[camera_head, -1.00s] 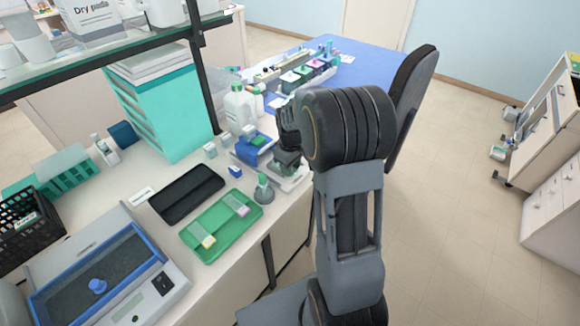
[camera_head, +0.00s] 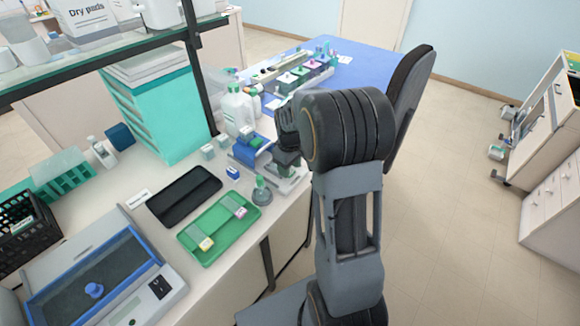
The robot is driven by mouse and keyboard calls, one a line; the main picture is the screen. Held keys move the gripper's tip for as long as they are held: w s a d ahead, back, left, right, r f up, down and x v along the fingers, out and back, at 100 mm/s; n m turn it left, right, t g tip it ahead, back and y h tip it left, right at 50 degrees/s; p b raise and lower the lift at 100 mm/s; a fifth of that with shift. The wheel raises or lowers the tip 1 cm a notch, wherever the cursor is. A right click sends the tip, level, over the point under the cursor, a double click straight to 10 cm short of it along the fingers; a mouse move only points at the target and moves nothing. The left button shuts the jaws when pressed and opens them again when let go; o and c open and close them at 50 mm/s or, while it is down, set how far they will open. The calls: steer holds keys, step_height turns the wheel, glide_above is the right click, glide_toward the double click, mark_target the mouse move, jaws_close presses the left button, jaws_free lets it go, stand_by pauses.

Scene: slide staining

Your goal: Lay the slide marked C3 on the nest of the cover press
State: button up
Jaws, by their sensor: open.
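A green tray (camera_head: 219,247) on the bench holds two glass slides. One slide has a pink label (camera_head: 241,212), the other a yellow label (camera_head: 206,244). Their markings are too small to read, so I cannot tell which is C3. A blue device (camera_head: 251,150) and a dark device on a pale base (camera_head: 287,177) stand behind the tray to the right. I cannot tell for sure which is the cover press, and its nest is not clearly visible. My gripper (camera_head: 286,122) is above and beside these devices, open and apart from the slides, partly hidden by my wrist.
A black tray (camera_head: 184,197) lies left of the green one. A small grey-green bottle (camera_head: 262,191) stands at its right. A blue-framed machine (camera_head: 165,283), a black basket (camera_head: 25,232), a teal drawer stack (camera_head: 160,120) and white bottles (camera_head: 236,110) surround the work area. A glass shelf hangs above.

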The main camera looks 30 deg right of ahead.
steer(key=shift+s+a+f, duration=0.3)
steer(key=shift+s+f, duration=0.05)
steer(key=shift+f, duration=0.2)
step_height(320, 180, up, 15)
steer(key=shift+w+d, duration=0.2)
steer(key=shift+d, duration=0.05)
steer(key=s+a+f+m+t, duration=0.1)
steer(key=s+a+m, duration=0.1)
steer(key=s+a, duration=0.3)
steer(key=s+a+f+m+t, duration=0.2)
steer(key=s+a, duration=0.3)
steer(key=s, duration=0.6)
steer(key=shift+s+m+t, duration=0.2)
steer(key=shift+m+t, duration=0.1)
steer(key=shift+m, duration=0.2)
